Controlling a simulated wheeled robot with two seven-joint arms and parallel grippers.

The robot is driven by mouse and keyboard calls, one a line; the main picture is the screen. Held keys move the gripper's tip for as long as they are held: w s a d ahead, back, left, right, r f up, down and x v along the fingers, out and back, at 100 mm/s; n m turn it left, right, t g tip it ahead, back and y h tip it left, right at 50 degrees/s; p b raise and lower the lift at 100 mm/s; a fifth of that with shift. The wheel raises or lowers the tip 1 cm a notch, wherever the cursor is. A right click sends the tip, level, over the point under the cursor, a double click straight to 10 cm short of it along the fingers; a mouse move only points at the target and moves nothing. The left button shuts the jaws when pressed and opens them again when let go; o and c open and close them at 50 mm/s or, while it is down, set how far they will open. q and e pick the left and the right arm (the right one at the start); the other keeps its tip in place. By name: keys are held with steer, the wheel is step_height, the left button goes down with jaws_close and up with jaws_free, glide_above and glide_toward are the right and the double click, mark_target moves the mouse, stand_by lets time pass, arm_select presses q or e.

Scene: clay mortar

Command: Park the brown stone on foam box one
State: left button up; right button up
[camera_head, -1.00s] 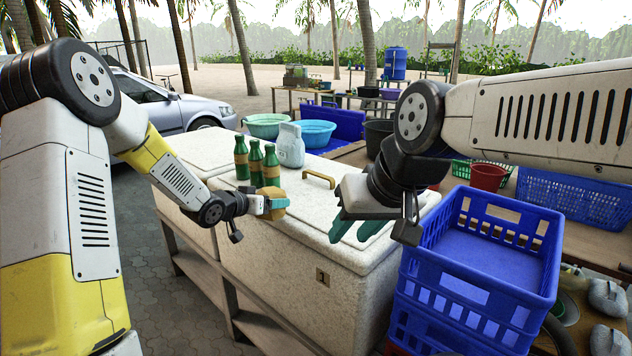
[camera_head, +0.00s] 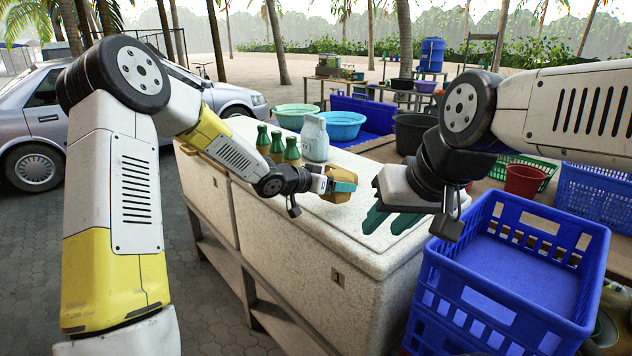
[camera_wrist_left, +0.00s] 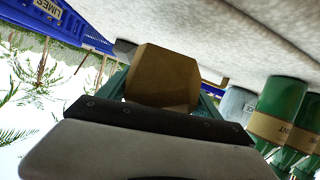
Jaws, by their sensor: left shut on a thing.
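Foam box one (camera_head: 338,277) is the white speckled box with a number 1 tag on its front. My left gripper (camera_head: 341,184) is shut on the brown stone (camera_head: 336,198), a tan-brown faceted block, at the lid of this box. In the left wrist view the stone (camera_wrist_left: 162,78) sits between the teal fingers, with the pale lid beside it. I cannot tell whether the stone touches the lid. My right gripper (camera_head: 388,218) is empty, fingers apart, over the right end of the lid.
Several green bottles (camera_head: 277,147) and a pale jug (camera_head: 315,138) stand on the lid behind my left gripper. A blue crate (camera_head: 520,265) stands close to the right of the box. Turquoise basins (camera_head: 341,125) are farther back. The lid's front middle is clear.

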arm_select(q)
steer(key=d, duration=0.2)
steer(key=s+d, duration=0.1)
steer(key=d, duration=0.2)
steer(key=s+d, duration=0.1)
steer(key=d, duration=0.1)
steer(key=shift+s+d+f, duration=0.15)
steer(key=shift+f, duration=0.05)
steer(key=shift+d+f, duration=0.2)
steer(key=shift+f, duration=1.6)
steer(key=shift+f, duration=0.1)
steer(key=o, duration=2.1)
steer(key=shift+a+f, duration=0.1)
steer(key=shift+f, duration=0.1)
steer(key=shift+c, duration=0.2)
steer(key=shift+r, duration=0.1)
